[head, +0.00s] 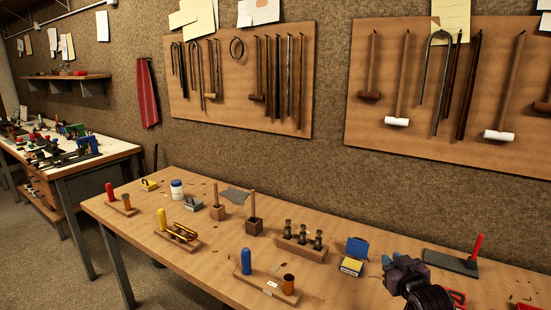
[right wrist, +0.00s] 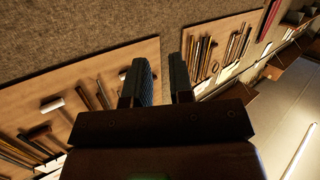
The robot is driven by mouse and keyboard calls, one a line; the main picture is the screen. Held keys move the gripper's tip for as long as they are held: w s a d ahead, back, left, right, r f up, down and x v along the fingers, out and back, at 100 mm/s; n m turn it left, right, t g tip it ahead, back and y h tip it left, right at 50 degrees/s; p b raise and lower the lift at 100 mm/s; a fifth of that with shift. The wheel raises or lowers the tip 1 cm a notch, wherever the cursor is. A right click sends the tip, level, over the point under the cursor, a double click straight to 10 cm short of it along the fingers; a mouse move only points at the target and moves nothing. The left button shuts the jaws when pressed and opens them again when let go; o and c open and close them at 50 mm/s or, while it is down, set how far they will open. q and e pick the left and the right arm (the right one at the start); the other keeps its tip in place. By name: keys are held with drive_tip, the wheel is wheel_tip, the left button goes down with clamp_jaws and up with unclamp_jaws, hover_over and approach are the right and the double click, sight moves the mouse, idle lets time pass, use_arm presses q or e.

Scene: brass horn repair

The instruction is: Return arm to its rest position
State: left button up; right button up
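My right gripper (head: 397,264) is in the lower right of the head view, above the wooden workbench (head: 130,228) near the blue and yellow boxes. In the right wrist view, the two dark fingers of the right gripper (right wrist: 164,82) stand apart with a clear gap between them. Nothing is held in that gap. The wall and tool boards show past the fingers. My left gripper and arm are in neither view.
Near the right gripper are an open blue box (head: 357,248), a yellow box (head: 351,266) and a red-handled tool on a dark plate (head: 450,262). A block with several metal parts (head: 300,250) stands left of them. Tool boards (head: 345,120) hang on the wall behind.

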drive_tip(key=shift+g, duration=0.5)
drive_tip(key=s+a+f, duration=0.1)
drive_tip(key=s+f, duration=0.3)
drive_tip(key=s, duration=0.1)
drive_tip(key=s+a+f+b, duration=0.1)
drive_tip(key=s+f, duration=0.2)
drive_tip(key=s, duration=0.3)
drive_tip(key=s+a+f+b, duration=0.1)
drive_tip(key=s+f, duration=0.3)
drive_tip(key=s, duration=0.2)
drive_tip(key=shift+a+f, duration=0.2)
drive_tip(key=shift+f, duration=0.1)
use_arm(q)
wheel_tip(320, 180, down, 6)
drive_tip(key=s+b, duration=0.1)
drive_tip(key=b, duration=0.1)
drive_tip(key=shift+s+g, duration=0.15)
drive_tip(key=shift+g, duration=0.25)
use_arm(e)
drive_tip(key=s+f+g, duration=0.2)
drive_tip(key=s+f, duration=0.4)
drive_tip(key=s, duration=0.3)
drive_tip(key=s+f+m+g+h, duration=0.1)
drive_tip(key=s+f, duration=0.6)
drive_tip(key=s, duration=0.2)
drive_tip(key=shift+d+g, duration=0.4)
drive_tip(key=shift+f, duration=0.1)
